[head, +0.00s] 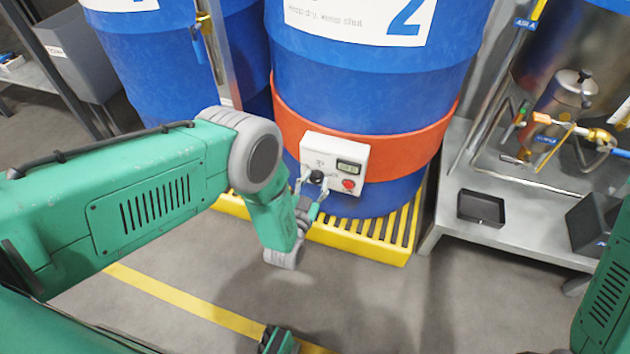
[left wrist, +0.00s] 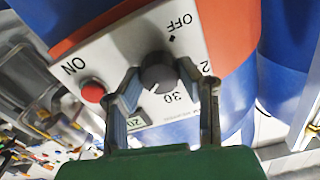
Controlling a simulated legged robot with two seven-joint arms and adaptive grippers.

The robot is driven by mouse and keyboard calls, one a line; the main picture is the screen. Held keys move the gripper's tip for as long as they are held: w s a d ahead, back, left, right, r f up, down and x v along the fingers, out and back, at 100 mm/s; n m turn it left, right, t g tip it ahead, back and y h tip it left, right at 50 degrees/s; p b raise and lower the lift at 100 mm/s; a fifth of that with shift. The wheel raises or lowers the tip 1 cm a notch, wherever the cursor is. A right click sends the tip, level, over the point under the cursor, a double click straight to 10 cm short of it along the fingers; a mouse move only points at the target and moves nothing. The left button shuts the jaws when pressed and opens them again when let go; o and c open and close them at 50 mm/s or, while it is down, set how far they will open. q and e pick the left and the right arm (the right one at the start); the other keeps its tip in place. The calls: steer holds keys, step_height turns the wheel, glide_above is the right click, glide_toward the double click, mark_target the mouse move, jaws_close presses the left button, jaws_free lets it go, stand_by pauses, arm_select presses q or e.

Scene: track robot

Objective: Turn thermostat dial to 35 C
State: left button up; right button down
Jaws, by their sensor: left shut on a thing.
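The thermostat is a white control box (head: 335,158) on the orange band around blue drum 2. It has a dark dial (head: 317,177), a small display (head: 347,167) and a red button (head: 348,184). My left gripper (head: 312,184) is at the dial. In the left wrist view its fingers are shut on the sides of the grey dial (left wrist: 158,72). There the box face shows OFF, ON and 30, with other marks partly cut off by a finger. The display (left wrist: 138,122) is partly covered, and its reading is unclear.
The orange band (head: 400,150) wraps the drum (head: 370,90), which stands on a yellow grated pallet (head: 385,235). To the right is a metal stand (head: 500,185) with a black tray (head: 481,208), valves and pipes. The floor in front of the pallet looks clear.

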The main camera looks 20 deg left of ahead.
arm_select(q)
steer(key=shift+s+d+f+m, duration=0.1)
steer(key=shift+s+f+m, duration=0.05)
steer(key=shift+m, duration=0.65)
steer(key=shift+s+d+f+m, duration=0.1)
steer(key=shift+f+m, duration=0.05)
steer(key=shift+m, duration=0.65)
steer(key=shift+a, duration=0.1)
steer(key=o, duration=1.1)
steer(key=shift+o, duration=0.2)
steer(key=shift+w, duration=0.15)
steer(key=shift+r, duration=0.1)
steer(key=s, duration=1.2)
steer(key=shift+a, duration=0.2)
